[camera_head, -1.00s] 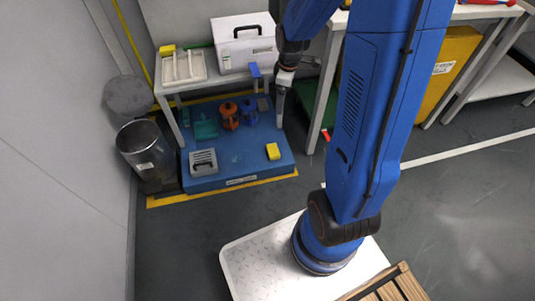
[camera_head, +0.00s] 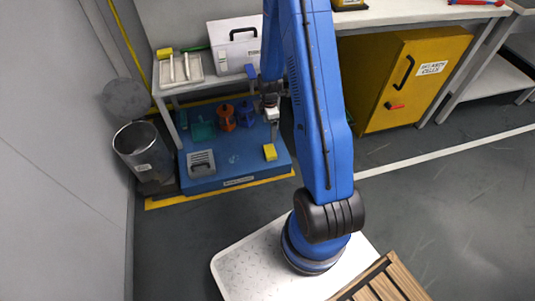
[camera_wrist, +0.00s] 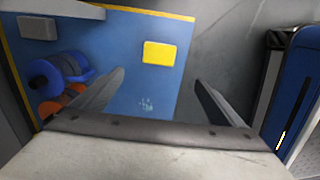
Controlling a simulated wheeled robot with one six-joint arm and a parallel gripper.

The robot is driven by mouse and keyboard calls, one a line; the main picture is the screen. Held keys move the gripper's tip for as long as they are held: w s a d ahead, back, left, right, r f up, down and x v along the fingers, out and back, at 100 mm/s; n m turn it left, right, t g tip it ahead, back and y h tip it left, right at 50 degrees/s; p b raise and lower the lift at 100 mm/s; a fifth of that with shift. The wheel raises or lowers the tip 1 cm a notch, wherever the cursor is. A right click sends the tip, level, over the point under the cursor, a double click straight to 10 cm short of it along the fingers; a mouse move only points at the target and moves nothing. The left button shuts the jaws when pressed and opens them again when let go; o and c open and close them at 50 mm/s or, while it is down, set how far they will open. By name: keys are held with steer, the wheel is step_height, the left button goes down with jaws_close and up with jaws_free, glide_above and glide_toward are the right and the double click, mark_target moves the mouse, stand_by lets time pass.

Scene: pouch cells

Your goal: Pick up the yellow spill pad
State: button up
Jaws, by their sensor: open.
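The yellow spill pad (camera_head: 270,152) is a small yellow block lying flat near the right front part of the blue platform. It also shows in the wrist view (camera_wrist: 159,53), ahead of and between my fingertips, nearer the left one. My gripper (camera_head: 273,126) is above the platform, behind and above the pad in the head view. In the wrist view my gripper (camera_wrist: 158,76) has its two fingers wide apart with nothing between them. The fingers do not touch the pad.
The blue platform (camera_head: 232,162) also holds an orange item (camera_head: 226,118), a blue item (camera_head: 245,112), a green dustpan-like item (camera_head: 203,131) and a grey box (camera_head: 201,163). A small table with a white case (camera_head: 234,45) overhangs its back. A metal bin (camera_head: 142,150) stands left.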

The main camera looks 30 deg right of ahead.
glide_above(270, 150)
steer(key=f, duration=1.2)
steer(key=shift+s+a, duration=0.15)
steer(key=shift+a, duration=0.2)
steer(key=shift+d+f, duration=0.15)
steer(key=shift+f, duration=1.2)
steer(key=shift+d+f, duration=0.15)
steer(key=shift+f, duration=1.15)
steer(key=c, duration=1.2)
step_height(270, 150, up, 10)
